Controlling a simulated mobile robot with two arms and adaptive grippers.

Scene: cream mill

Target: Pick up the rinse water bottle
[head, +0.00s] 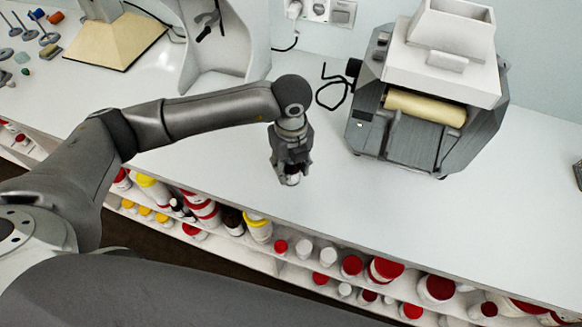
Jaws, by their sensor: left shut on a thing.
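My left gripper (291,168) is near the middle of the view, pointing down over the front part of the white counter. It is shut on a small bottle (293,180), with a whitish and dark red part showing between the fingers. This appears to be the rinse water bottle, but the fingers hide most of it and I read no label. I cannot tell whether it touches the counter or hangs just above it. My right gripper is not in view.
A grey and white mill with a cream roller (425,106) stands to the right at the back. A white stand (225,50) is behind my left arm. Shelves below the counter (400,210) hold several red- and yellow-capped jars. The counter's right front is clear.

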